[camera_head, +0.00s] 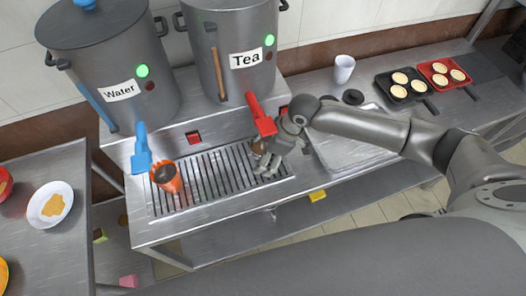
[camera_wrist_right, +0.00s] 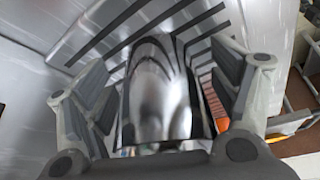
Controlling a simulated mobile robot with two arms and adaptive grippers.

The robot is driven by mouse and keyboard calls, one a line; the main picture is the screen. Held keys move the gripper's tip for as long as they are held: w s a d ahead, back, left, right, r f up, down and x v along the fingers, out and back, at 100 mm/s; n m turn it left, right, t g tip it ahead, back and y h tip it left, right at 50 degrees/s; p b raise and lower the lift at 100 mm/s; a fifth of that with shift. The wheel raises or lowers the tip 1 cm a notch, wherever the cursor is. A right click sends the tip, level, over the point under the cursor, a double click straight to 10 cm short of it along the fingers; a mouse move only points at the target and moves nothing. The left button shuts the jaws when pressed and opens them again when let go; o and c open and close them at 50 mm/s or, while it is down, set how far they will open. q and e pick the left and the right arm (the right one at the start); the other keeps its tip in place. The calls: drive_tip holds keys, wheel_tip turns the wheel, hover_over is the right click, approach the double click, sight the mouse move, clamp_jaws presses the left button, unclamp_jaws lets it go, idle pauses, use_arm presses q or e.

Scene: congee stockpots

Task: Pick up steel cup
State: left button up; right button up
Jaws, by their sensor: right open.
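The steel cup (camera_wrist_right: 157,95) shows in the right wrist view as a shiny rounded metal body between my right gripper's fingers (camera_wrist_right: 157,100). The fingers are spread on both sides of it, with a gap visible. In the head view my right gripper (camera_head: 268,158) is just below the red tap lever of the tea pot, over the drip grate. It hides most of the cup there. My left gripper is not in the head view.
The tea pot (camera_head: 235,50) and water pot (camera_head: 108,65) stand behind the grate (camera_head: 215,178). An orange cup (camera_head: 167,178) stands on the grate below the blue tap lever (camera_head: 141,150). A white cup (camera_head: 344,69) and two trays of pale rounds are at the right.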

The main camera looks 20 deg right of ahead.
drive_tip(key=c, duration=1.1)
drive_tip(key=shift+d, duration=0.1)
